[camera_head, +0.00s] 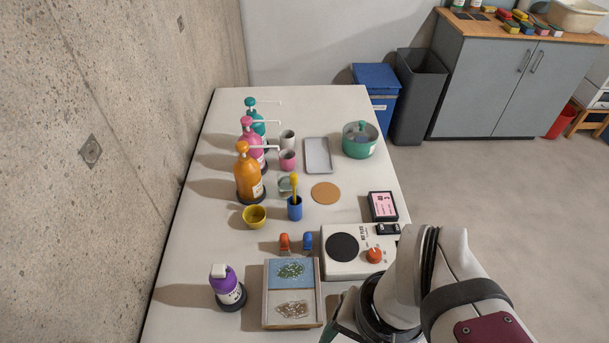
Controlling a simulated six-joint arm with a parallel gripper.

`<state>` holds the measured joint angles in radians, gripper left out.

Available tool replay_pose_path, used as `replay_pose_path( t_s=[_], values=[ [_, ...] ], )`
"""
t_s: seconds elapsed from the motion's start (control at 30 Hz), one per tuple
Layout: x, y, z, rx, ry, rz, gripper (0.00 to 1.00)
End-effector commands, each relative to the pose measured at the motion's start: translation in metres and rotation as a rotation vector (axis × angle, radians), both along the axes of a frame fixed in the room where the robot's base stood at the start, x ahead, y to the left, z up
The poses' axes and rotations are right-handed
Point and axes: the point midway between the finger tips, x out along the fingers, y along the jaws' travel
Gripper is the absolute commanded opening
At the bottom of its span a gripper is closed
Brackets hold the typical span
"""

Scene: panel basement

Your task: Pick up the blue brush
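A small blue item (308,241) stands on the white table next to a similar orange item (285,242). It may be the blue brush, but it is too small to tell. Behind them is a blue cup (294,211) with a yellow-topped tool (294,188) standing in it. My arm comes in from the lower right. Only a part of my gripper (343,322) seems to show at the bottom edge, right of the wooden tray and well in front of the blue item. Its fingertips are hidden or cut off.
A yellow cup (254,216) and several pump bottles (248,175) stand to the left, a purple bottle (227,287) nearer. A cork disc (326,193) lies behind.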

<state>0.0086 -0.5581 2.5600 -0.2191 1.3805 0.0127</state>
Motion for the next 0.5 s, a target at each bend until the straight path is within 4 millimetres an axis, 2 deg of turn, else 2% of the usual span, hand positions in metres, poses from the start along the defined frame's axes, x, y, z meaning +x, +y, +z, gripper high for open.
replay_pose_path(
  t_s=[0.17,0.23,0.27,0.37,0.4,0.5],
  values=[
    [0.002,0.0,0.001,-0.001,-0.002,0.015,0.68],
    [0.021,-0.001,0.006,-0.009,-0.017,0.14,0.68],
    [0.035,-0.001,0.01,-0.014,-0.028,0.241,0.68],
    [0.11,0.001,0.014,-0.041,-0.085,0.735,0.68],
    [0.142,0.004,0.01,-0.049,-0.106,0.951,0.68],
    [0.214,0.015,-0.012,-0.067,-0.146,1.45,0.68]
  ],
)
